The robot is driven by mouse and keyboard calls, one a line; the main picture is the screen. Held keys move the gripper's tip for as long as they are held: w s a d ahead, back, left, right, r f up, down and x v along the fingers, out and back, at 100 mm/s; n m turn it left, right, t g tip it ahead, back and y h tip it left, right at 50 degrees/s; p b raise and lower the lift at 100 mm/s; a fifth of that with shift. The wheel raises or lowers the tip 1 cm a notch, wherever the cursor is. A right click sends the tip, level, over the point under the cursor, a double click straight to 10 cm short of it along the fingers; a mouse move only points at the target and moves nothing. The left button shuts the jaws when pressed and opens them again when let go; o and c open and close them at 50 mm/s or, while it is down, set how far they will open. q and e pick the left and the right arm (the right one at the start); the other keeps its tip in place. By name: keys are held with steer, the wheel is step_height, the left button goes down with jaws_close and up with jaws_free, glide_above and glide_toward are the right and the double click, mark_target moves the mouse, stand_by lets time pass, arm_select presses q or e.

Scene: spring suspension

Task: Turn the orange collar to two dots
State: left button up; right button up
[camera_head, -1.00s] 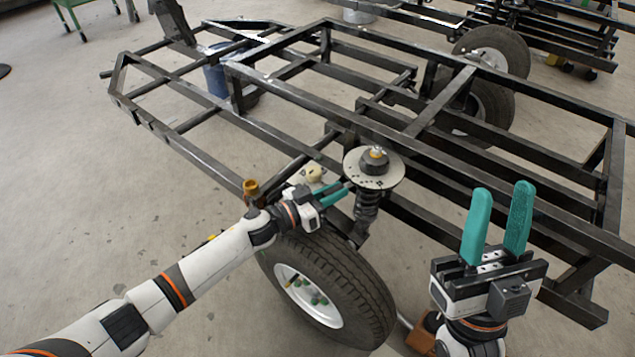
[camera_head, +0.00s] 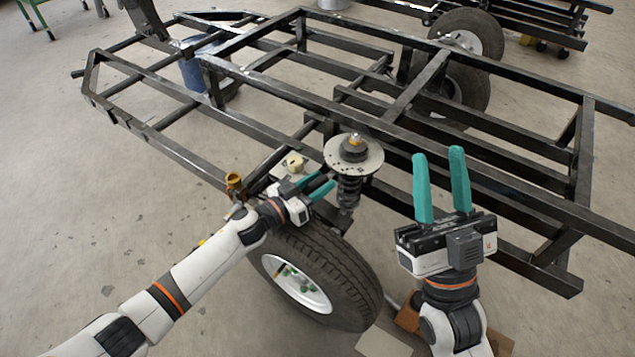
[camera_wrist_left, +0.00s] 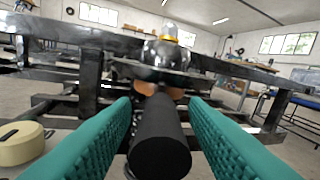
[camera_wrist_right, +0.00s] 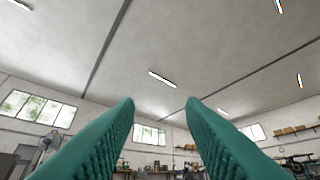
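The spring strut (camera_head: 350,190) stands behind the wheel, under a pale round plate (camera_head: 365,164) with small dark dots. In the left wrist view an orange-brown part (camera_wrist_left: 176,91), probably the orange collar, shows behind a black round handle (camera_wrist_left: 160,150). The handle hides much of it, and I cannot read a dot setting. My left gripper (camera_head: 325,186) is at the strut's left side, below the plate. Its teal fingers are apart, one on each side of the handle, with narrow gaps visible. My right gripper (camera_head: 438,183) is open and empty, pointing up, right of the strut.
The black trailer frame (camera_head: 270,98) surrounds the strut behind and to the right. The tyre (camera_head: 345,280) lies just below my left gripper. A cream round object (camera_head: 294,161) and a brass-coloured fitting (camera_head: 233,181) are close to my left arm. Open floor lies at left.

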mark_target(309, 189)
stand_by(0.3)
arm_select(q)
steer(key=shift+s+a, duration=0.15)
steer(key=shift+a, duration=0.1)
steer(key=p+v, duration=0.2)
steer(key=v, duration=0.2)
steer(key=shift+s+a+r, duration=0.1)
steer(key=shift+s+r, duration=0.05)
steer(key=p+v, duration=0.1)
steer(key=v, duration=0.5)
steer(key=shift+p, duration=0.35)
steer(key=shift+s+a, duration=0.35)
steer(key=shift+a, duration=0.05)
arm_select(e)
steer(key=w+f+g+h, duration=0.3)
steer(key=w+f+g, duration=0.2)
steer(key=f+g, duration=0.5)
steer(key=shift+w+d+f+h, duration=0.15)
steer(key=shift+d+f+h, duration=0.2)
steer(key=shift+f, duration=0.7)
